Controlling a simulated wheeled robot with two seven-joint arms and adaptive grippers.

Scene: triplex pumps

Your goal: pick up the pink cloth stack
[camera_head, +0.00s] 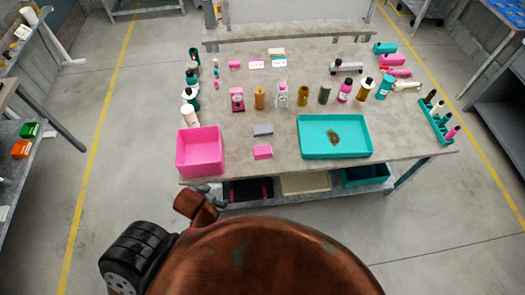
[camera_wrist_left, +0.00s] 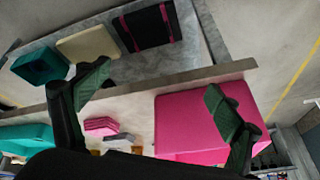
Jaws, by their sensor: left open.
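The pink cloth stack (camera_head: 263,152) lies on the table near its front edge, between the pink bin and the teal tray. It also shows in the left wrist view (camera_wrist_left: 101,126), as several flat layers. My left gripper (camera_wrist_left: 158,98) is open and empty. Its two dark green fingertips are wide apart in the wrist view, one over the pink bin's side and the other left of the bin. The stack is apart from both fingers. In the head view only a part of my left arm's end shows, by the table's front edge. My right gripper is in no view.
A pink bin (camera_head: 200,150) stands left of the stack, a teal tray (camera_head: 336,155) right of it. A grey block (camera_head: 262,130) lies just behind. Bottles stand farther back. A lower shelf with boxes (camera_wrist_left: 87,44) runs under the table's front edge.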

